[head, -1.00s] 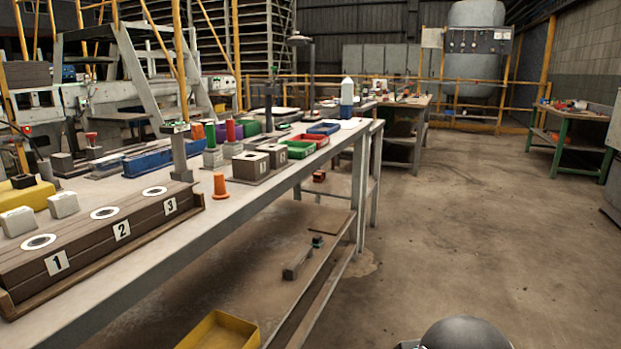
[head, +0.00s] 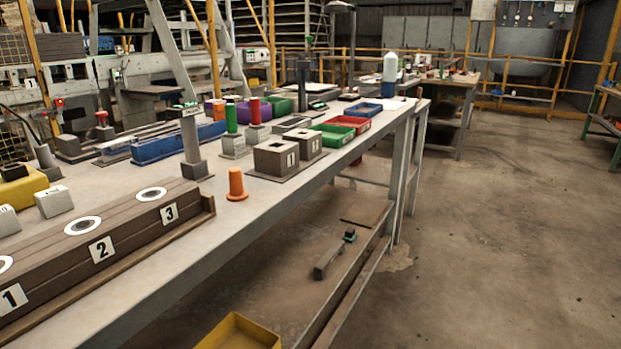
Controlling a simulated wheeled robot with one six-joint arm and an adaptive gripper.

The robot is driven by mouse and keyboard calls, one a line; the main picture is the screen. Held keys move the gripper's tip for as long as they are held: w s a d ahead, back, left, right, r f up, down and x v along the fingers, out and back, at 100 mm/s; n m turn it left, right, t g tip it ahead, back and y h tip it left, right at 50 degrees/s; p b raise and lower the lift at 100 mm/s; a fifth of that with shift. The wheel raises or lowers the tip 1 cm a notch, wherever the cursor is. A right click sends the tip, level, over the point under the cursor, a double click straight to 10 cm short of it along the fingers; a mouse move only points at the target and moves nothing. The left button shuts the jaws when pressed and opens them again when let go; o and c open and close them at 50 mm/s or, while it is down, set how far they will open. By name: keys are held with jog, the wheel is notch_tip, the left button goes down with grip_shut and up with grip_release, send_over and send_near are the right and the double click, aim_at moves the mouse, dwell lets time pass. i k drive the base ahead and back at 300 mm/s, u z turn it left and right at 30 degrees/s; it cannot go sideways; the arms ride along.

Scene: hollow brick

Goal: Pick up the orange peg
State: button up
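The orange peg (head: 237,184) stands upright on the long grey workbench (head: 190,260), near its front edge. It has a wide round foot and a narrower top. It stands between the numbered dark block (head: 130,226) on the left and the grey hollow blocks (head: 276,158) on the right, apart from both. Nothing covers it. My gripper is not in view.
A grey post (head: 192,145) on a square foot stands behind the peg. Green (head: 331,136) and red (head: 350,124) trays lie further along the bench. A yellow bin (head: 238,333) is below the bench. The floor (head: 480,250) at right is clear.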

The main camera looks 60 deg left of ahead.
aim_at(237, 193)
jog(key=z, duration=0.15)
jog(key=k, duration=0.95)
jog(key=u, duration=1.1)
